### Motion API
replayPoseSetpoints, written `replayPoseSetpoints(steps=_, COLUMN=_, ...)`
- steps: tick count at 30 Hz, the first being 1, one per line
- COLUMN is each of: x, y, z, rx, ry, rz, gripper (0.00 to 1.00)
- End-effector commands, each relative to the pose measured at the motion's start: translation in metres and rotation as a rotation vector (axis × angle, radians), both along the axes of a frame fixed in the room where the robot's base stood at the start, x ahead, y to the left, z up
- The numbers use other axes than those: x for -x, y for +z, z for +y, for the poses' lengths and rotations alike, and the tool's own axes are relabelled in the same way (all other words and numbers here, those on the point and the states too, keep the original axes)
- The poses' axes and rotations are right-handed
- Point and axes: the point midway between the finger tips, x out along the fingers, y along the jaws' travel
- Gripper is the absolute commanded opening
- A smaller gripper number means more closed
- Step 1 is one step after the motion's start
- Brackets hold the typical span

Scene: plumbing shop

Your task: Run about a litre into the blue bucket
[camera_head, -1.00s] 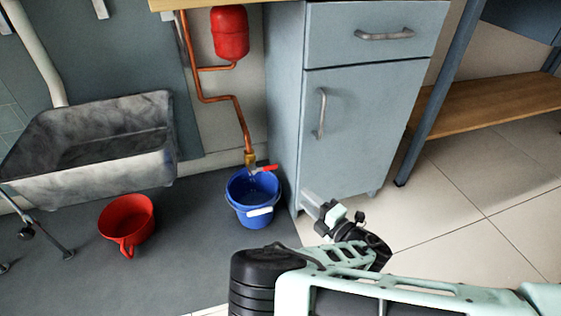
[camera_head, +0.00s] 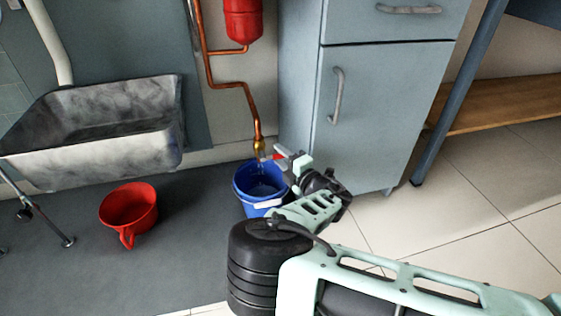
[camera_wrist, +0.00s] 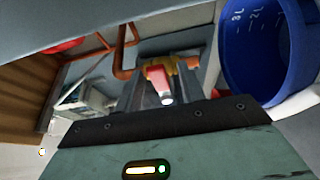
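The blue bucket (camera_head: 243,186) stands on the dark mat below the tap. The wrist view shows the bucket's inside (camera_wrist: 262,45) with volume marks; its water level is unclear. The brass tap (camera_head: 259,146) ends the copper pipe above the bucket, and something pale shows below its outlet, too small to tell whether it is running water. My gripper (camera_head: 281,155) is at the tap's red lever. In the wrist view, the red lever (camera_wrist: 158,79) lies between the fingers of my gripper (camera_wrist: 163,95), which look open around it. Contact cannot be told.
A red jug (camera_head: 129,206) stands on the mat to the left. A grey stone-like sink (camera_head: 100,155) is behind it. A grey-blue cabinet (camera_head: 385,110) stands just right of the tap. A red tank (camera_head: 243,20) hangs above. Tiled floor at right is clear.

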Motion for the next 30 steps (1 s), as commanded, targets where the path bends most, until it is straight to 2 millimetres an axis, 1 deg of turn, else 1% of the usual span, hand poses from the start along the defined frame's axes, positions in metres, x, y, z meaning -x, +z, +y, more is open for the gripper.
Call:
replayPoseSetpoints(steps=4, x=-0.005, y=0.0, z=0.005, rx=0.0, ry=0.001, rz=0.0, gripper=0.39)
replayPoseSetpoints(steps=11, x=-0.006, y=0.001, z=0.005, rx=0.0, ry=0.001, rz=0.0, gripper=0.39)
replayPoseSetpoints(steps=12, x=-0.006, y=0.0, z=0.005, rx=0.0, ry=0.001, rz=0.0, gripper=0.34)
replayPoseSetpoints(steps=14, x=-0.006, y=0.0, z=0.005, rx=0.0, ry=0.001, rz=0.0, gripper=0.17)
replayPoseSetpoints(steps=15, x=-0.006, y=0.0, z=0.005, rx=0.0, ry=0.001, rz=0.0, gripper=0.06)
replayPoseSetpoints(steps=16, x=-0.006, y=0.0, z=0.005, rx=0.0, ry=0.001, rz=0.0, gripper=0.0)
replayPoseSetpoints(steps=23, x=-0.006, y=-0.001, z=0.004, rx=-0.032, ry=0.0, rz=0.011, gripper=0.0)
replayPoseSetpoints(steps=26, x=-0.006, y=-0.004, z=0.004, rx=-0.117, ry=-0.001, rz=0.037, gripper=0.0)
replayPoseSetpoints(steps=30, x=-0.006, y=-0.013, z=0.005, rx=-0.271, ry=-0.003, rz=0.08, gripper=0.0)
